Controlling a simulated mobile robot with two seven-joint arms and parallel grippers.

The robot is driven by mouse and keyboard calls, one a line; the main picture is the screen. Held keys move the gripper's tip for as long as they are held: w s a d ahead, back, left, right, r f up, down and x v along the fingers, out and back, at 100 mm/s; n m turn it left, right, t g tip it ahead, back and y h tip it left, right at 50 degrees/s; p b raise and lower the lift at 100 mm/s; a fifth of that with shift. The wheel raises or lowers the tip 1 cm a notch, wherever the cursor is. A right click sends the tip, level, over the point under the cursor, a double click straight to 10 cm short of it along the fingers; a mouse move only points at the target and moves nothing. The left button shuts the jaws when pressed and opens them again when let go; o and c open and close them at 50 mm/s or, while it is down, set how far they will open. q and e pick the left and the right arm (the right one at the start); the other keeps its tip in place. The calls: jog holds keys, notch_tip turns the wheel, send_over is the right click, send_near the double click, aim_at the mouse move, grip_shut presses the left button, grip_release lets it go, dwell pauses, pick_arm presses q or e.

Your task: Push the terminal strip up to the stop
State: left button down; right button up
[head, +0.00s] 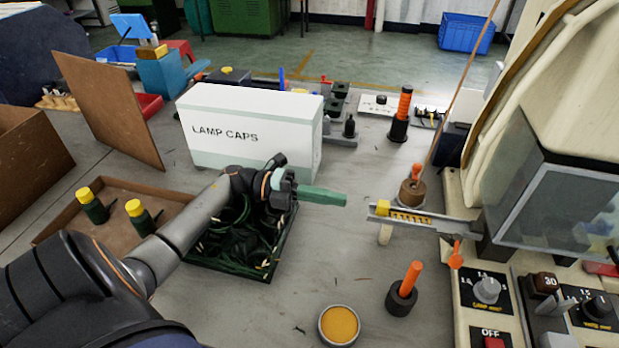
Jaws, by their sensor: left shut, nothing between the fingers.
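My left gripper (322,197) reaches in from the left, with its green fingers shut and empty. It points right toward a grey rail (438,222) that runs to the machine on the right. A yellow terminal strip (408,216) lies in the rail, with a larger yellow block (382,208) at its left end. The fingertips are apart from the rail, a short gap to its left. I cannot make out the stop clearly. My right gripper is not in view.
A white "LAMP CAPS" box (250,115) stands behind my left arm. A dark tray of cables (262,265) lies under the wrist. An orange-handled tool (403,289) and a round tin (339,325) stand in front of the rail. A control panel (487,290) is at right.

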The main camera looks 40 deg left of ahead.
pick_arm(q)
send_near(401, 217)
jog(key=shift+w+d+r, duration=0.55)
jog(key=shift+d+r, duration=0.2)
jog(key=shift+d, duration=0.05)
jog(key=shift+p, duration=0.3)
jog(key=x, duration=0.8)
jog(key=shift+d, duration=0.1)
